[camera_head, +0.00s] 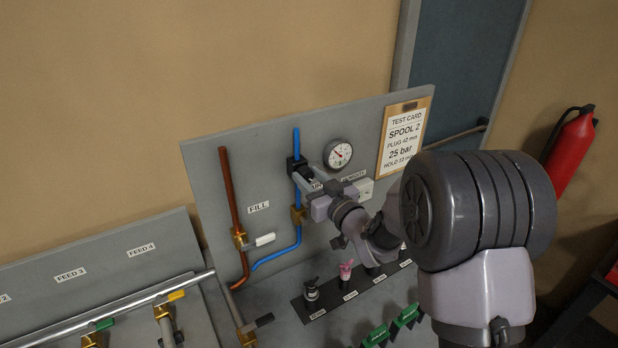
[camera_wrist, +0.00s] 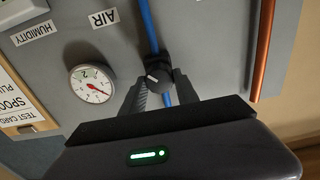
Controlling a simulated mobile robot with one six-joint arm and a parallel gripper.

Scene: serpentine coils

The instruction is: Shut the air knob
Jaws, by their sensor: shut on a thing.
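The air knob is a dark knob on the blue pipe, seen in the wrist view (camera_wrist: 156,74) between my fingertips, with a light mark on its face. In the head view the dark fitting (camera_head: 296,164) shows at the upper blue pipe (camera_head: 297,142). My gripper (camera_head: 301,177) reaches the panel there, and in the wrist view its two fingers (camera_wrist: 158,87) are shut on the knob, one on each side. The AIR label (camera_wrist: 103,18) is near the pipe. My fingers hide part of the knob's sides.
A pressure gauge (camera_head: 338,154) sits just right of the knob. A copper pipe (camera_head: 232,190) with a white-handled valve runs to the left. A test card (camera_head: 404,136) hangs at right. Plugs stand on a dark strip (camera_head: 318,307) below.

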